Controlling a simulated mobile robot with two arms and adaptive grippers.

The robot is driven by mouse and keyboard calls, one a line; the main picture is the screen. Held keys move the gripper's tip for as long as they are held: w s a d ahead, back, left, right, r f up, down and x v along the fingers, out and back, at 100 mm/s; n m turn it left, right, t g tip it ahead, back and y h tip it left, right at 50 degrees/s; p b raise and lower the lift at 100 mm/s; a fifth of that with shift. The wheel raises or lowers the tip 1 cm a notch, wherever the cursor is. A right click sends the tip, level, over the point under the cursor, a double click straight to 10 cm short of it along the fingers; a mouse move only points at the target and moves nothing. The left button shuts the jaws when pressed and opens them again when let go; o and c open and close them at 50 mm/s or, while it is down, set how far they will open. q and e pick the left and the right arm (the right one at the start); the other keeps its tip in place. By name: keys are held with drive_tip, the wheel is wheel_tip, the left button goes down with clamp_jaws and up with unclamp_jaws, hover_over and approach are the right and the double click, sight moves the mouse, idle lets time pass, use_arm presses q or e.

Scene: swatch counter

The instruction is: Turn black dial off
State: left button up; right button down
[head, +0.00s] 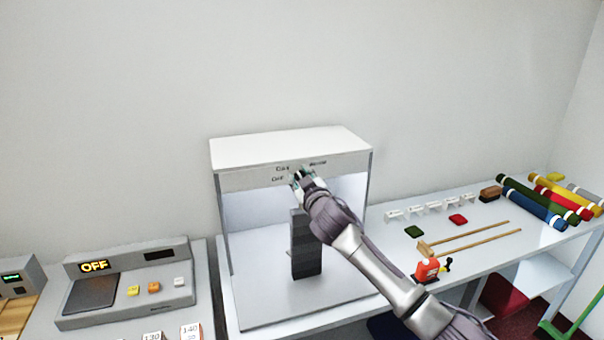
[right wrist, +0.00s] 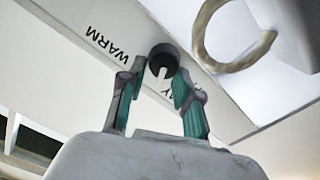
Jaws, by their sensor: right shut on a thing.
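The black dial (right wrist: 164,60) is on the front panel of the white light booth (head: 225,182). In the right wrist view it has a white pointer mark, near a partly covered label ending in Y; the label WARM lies to its left. My right gripper (head: 308,177) reaches the panel, and its two fingers (right wrist: 160,85) are shut on the dial, one on each side. In the head view the gripper hides the dial, and an OFF label shows just left of it. My left gripper is not in view.
A tall grey-graded block (head: 305,260) stands inside the booth below my right arm. A grey device with an OFF display (head: 95,266) is at the left.

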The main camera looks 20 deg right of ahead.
drive_tip(key=n, duration=0.2)
drive_tip(key=n+p, duration=0.1)
drive_tip(key=n, duration=0.2)
drive_tip(key=shift+a+f+n+p, duration=0.25)
drive_tip(key=shift+n+p, duration=0.05)
drive_tip(key=n, duration=0.2)
drive_tip(key=n+p, duration=0.1)
drive_tip(key=n, duration=0.2)
drive_tip(key=shift+a+f, duration=0.15)
drive_tip(key=shift+f, duration=0.25)
drive_tip(key=shift+n, duration=0.4)
drive_tip(key=c, duration=0.8)
unclamp_jaws()
drive_tip(key=shift+s, duration=0.1)
drive_tip(key=shift+s+f, duration=0.1)
drive_tip(key=shift+s, duration=0.05)
